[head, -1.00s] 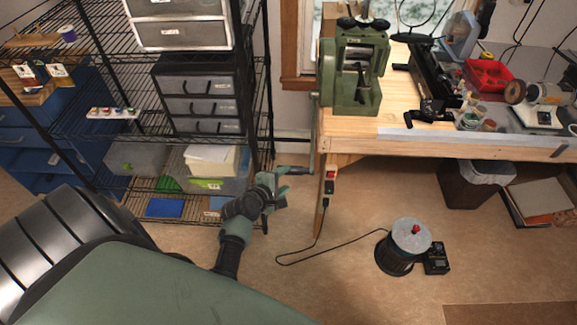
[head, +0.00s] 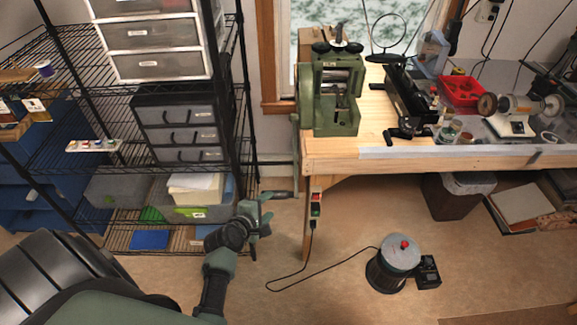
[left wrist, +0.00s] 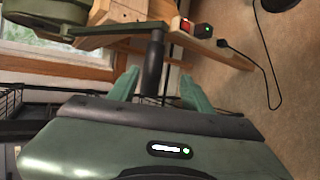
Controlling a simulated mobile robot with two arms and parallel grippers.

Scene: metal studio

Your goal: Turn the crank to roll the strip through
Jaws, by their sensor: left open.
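The green rolling mill (head: 337,120) stands on the left end of the wooden bench. Its crank arm (head: 296,155) hangs down at the mill's left side, with a dark handle (head: 280,194) pointing left at the lower end. My left gripper (head: 266,209) is open at the handle's free end. In the left wrist view the handle (left wrist: 153,62) stands between the two spread fingers of my left gripper (left wrist: 160,88), with a gap visible on both sides. I cannot make out the strip in the mill. My right gripper is not in view.
A black wire shelf (head: 75,150) with drawers and bins stands close on the left. The bench's front edge (head: 420,160) and leg are right of the handle. A switch box (head: 316,203) with a cord is on the leg. A round pot (head: 391,270) stands on the floor.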

